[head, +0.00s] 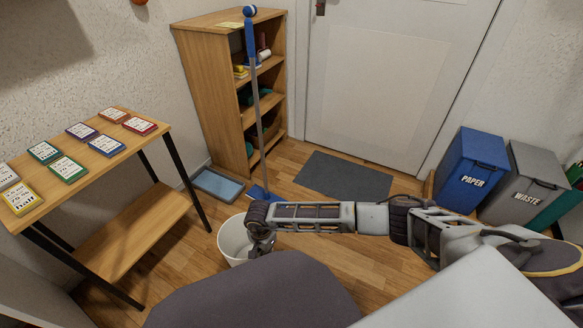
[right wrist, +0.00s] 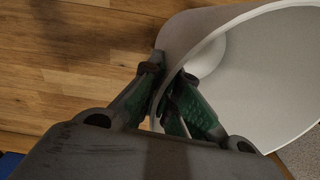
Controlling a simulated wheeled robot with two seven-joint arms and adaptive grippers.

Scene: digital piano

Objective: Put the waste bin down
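The waste bin is a round white bin (head: 233,240) low in front of me in the head view, left of my right forearm. It looks upright in the head view; I cannot tell whether its base touches the floor. My right gripper (head: 262,243) is at the bin's right rim. In the right wrist view, the bin (right wrist: 240,85) fills the upper right, and my right gripper (right wrist: 166,98) has its green-padded fingers on either side of the rim, shut on the bin wall. My left gripper is not in view.
A wooden table (head: 125,225) with coloured cards stands at left. A shelf (head: 205,90) stands at the back, with a blue-headed mop (head: 257,100) before it. A grey mat (head: 343,177) lies at the door. A blue PAPER bin (head: 470,168) and a grey WASTE bin (head: 525,185) stand at right.

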